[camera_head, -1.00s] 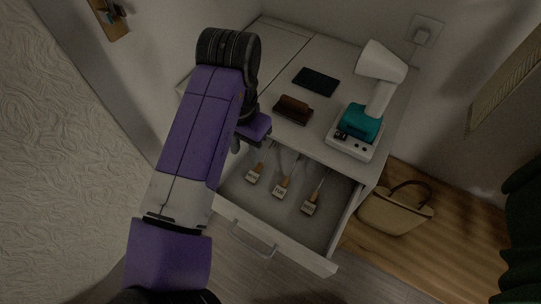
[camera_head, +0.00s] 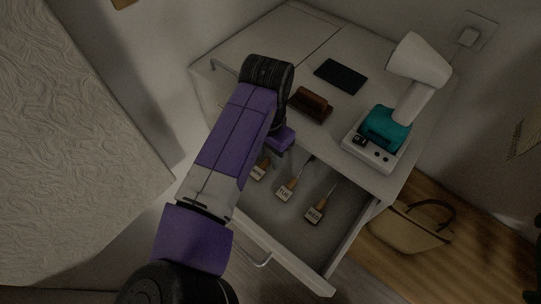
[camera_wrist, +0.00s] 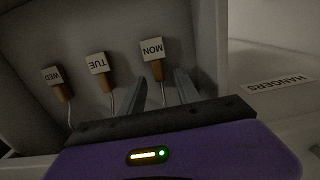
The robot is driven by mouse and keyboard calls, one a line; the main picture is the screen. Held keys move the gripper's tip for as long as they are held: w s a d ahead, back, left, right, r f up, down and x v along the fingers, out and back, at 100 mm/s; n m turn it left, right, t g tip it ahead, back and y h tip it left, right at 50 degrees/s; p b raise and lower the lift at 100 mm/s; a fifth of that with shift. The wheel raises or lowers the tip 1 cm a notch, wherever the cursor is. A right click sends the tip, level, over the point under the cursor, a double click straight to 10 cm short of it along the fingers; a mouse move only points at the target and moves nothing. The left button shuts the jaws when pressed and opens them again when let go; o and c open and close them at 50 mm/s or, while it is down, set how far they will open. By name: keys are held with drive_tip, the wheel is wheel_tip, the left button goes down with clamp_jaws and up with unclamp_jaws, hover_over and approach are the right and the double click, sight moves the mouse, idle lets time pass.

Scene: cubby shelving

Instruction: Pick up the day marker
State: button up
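Three day markers lie in the open drawer (camera_head: 330,271), each with a white label, a wooden part and a thin metal shaft. In the wrist view they read MON (camera_wrist: 152,49), TUE (camera_wrist: 97,63) and WED (camera_wrist: 52,74). The head view also shows MON (camera_head: 259,172), partly hidden by my arm, TUE (camera_head: 285,190) and WED (camera_head: 315,213). My gripper (camera_wrist: 163,88) is open and empty over the drawer. In the wrist view its fingers appear on either side of the MON marker's shaft; the height gap is hard to judge.
On the cabinet top (camera_head: 290,35) are a dark flat pad (camera_head: 341,76), a brown brush-like block (camera_head: 310,104) and a white-and-teal device (camera_head: 384,130). A beige bag (camera_head: 405,228) stands on the floor at right. A HANGERS label (camera_wrist: 278,84) shows beside the drawer.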

drive_tip(key=shift+f, duration=0.5)
clamp_jaws()
idle(1.1)
